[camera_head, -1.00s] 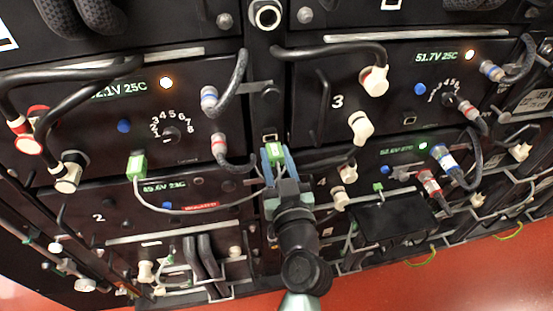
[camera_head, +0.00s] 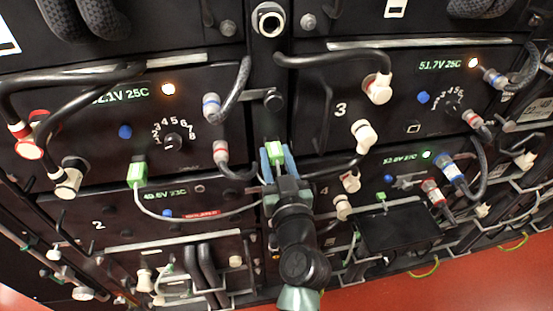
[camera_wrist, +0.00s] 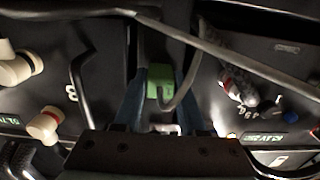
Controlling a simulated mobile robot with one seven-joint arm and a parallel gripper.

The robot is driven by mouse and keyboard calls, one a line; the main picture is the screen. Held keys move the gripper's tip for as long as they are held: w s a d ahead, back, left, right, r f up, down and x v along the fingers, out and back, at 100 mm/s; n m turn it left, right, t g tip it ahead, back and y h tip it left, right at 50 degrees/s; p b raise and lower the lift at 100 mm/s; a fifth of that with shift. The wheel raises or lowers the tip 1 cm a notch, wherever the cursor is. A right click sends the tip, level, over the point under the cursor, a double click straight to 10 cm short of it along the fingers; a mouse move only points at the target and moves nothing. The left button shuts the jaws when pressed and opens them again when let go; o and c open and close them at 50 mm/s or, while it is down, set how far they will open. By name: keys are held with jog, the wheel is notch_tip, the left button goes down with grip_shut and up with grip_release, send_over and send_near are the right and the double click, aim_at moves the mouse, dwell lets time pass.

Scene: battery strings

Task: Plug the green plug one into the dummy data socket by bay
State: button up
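My gripper (camera_head: 277,168) has blue fingers and is shut on a green plug (camera_head: 275,152) at the central black post, between the left and right bays. In the wrist view this plug (camera_wrist: 160,88) sits between both fingers, with a grey cable looping from it. The small square socket on the post is hidden behind the plug and fingers; I cannot tell whether the plug touches it or is in it. A second green plug (camera_head: 136,174) is at the left bay's lower edge, on the far end of the same grey cable (camera_head: 200,216).
A small square socket (camera_head: 413,128) shows on the bay 3 panel. Black cables with white connectors (camera_head: 364,136) crowd the right side of the post. A grey-and-red connector (camera_head: 221,152) is close on the left.

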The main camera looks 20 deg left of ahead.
jog(key=o, duration=0.4)
jog(key=shift+s+d+f, duration=0.1)
jog(key=shift+s+d, duration=0.2)
jog(key=shift+s, duration=0.1)
jog(key=b+v, duration=0.3)
jog(key=v, duration=0.9)
